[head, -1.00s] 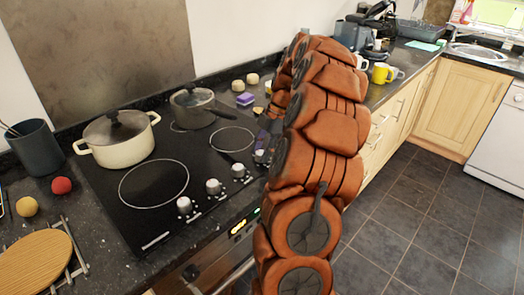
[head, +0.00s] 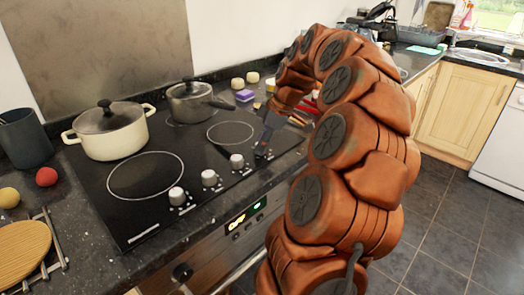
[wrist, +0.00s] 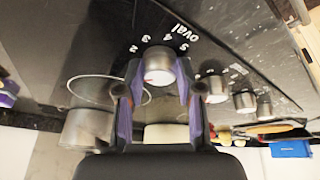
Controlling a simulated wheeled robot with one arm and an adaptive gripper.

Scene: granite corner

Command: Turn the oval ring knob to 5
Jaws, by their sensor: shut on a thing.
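The oval ring knob (wrist: 158,66) is a silver cylinder on the black hob, with "oval" and the numbers 2, 3, 4, 5 printed around it in the wrist view. A red mark shows on its end face; which number it points at I cannot tell. My gripper (wrist: 158,84) is shut on the knob, one purple-and-black finger at each side. In the head view my gripper (head: 265,143) is at the rightmost knob of the front row and mostly hides it.
Three other silver knobs, the nearest one (head: 236,161) beside my gripper, stand in the row. A cream pot (head: 115,143) and a grey saucepan (head: 190,108) stand on the hob's back part. A purple sponge (head: 244,96) lies on the counter beyond.

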